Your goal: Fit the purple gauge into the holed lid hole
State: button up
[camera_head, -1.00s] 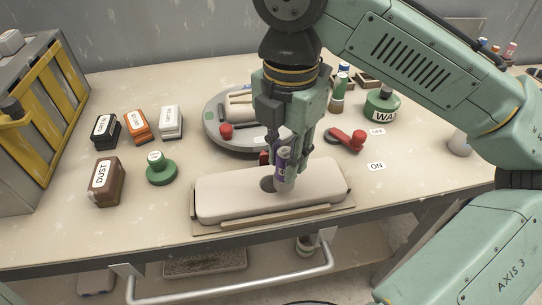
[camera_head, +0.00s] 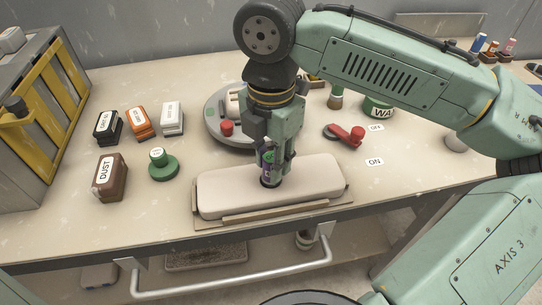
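The holed lid (camera_head: 315,180) is a long pale block with rounded corners. It lies on a thin brown board near the table's front edge. My gripper (camera_head: 270,182) points straight down over the lid's left-middle part. It is shut on the purple gauge (camera_head: 267,162), a dark purple cylinder with a pale label that stands about upright. The gauge's lower end is at the lid's top, where the dark hole was visible before. The fingertips and gauge cover the hole, so I cannot tell how deep the gauge sits.
A round grey turntable (camera_head: 215,120) with a red knob stands behind the lid. A red-handled lever (camera_head: 346,133) is to the right, near the ON label. Left are a brown DUST block (camera_head: 109,177), a green knobbed disc (camera_head: 162,165) and several small labelled blocks. A rail runs along the front.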

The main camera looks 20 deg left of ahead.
jog(key=o, duration=0.4)
jog(key=shift+r, duration=0.15)
notch_tip(320, 180, up, 12)
jog(key=shift+r+b, duration=0.1)
jog(key=shift+b, duration=0.3)
dwell(0.5)
